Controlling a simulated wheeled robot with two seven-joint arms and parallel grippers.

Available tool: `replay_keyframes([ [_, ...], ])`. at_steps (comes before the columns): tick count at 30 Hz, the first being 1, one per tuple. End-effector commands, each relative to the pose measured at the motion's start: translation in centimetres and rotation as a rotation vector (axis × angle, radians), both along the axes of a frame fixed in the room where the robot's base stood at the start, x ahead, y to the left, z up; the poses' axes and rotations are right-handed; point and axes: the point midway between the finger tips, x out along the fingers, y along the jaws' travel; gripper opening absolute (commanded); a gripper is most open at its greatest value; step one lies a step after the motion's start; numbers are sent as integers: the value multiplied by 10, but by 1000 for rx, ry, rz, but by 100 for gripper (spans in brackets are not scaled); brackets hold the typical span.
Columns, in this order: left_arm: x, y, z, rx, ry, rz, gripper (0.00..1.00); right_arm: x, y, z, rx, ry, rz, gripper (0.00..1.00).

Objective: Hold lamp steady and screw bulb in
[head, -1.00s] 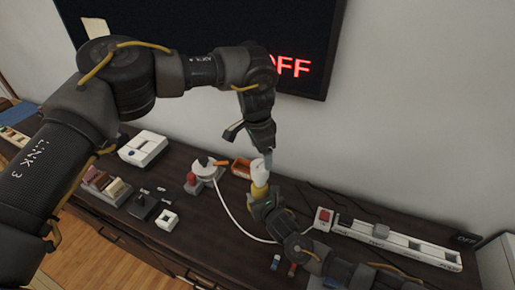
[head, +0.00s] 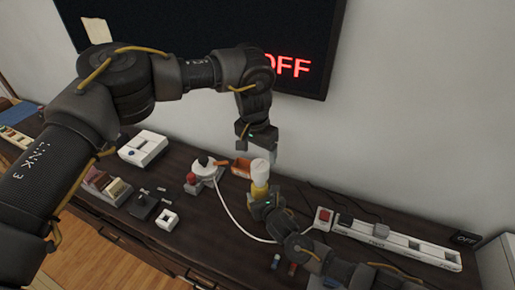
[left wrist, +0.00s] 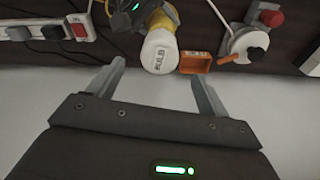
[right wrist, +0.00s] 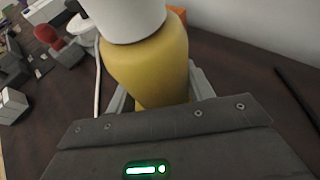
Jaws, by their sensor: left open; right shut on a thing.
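The lamp is a yellow body (head: 260,190) standing upright near the back of the dark cabinet top. A white bulb (head: 260,167) sits on its top; it also shows, lettered "BULB", in the left wrist view (left wrist: 160,52). My right gripper (right wrist: 155,95) is shut around the lamp's yellow body below the bulb. My left gripper (head: 263,152) is above and behind the bulb, open. In the left wrist view its fingers (left wrist: 158,70) are spread to either side of the bulb, touching nothing visible. The thread between bulb and lamp is hidden.
An orange tray (head: 240,168) and a white round device with an orange handle (head: 206,170) stand left of the lamp. A power strip (head: 390,242) lies to the right. A dark screen (head: 230,40) showing "OFF" hangs behind. Small blocks (head: 168,219) stand front left.

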Motion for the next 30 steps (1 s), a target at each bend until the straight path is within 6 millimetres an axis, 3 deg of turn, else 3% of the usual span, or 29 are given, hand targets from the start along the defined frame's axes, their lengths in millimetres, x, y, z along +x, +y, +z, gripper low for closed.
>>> replay_keyframes([
  [15,8,-5,-87,2,1,0,79,0,0,1,2,0,1,0],
  [21,10,-7,-103,1,2,-1,79,0,0,1,2,0,1,0],
  [30,11,-7,-107,1,1,-1,79,0,0,1,2,0,1,0],
])
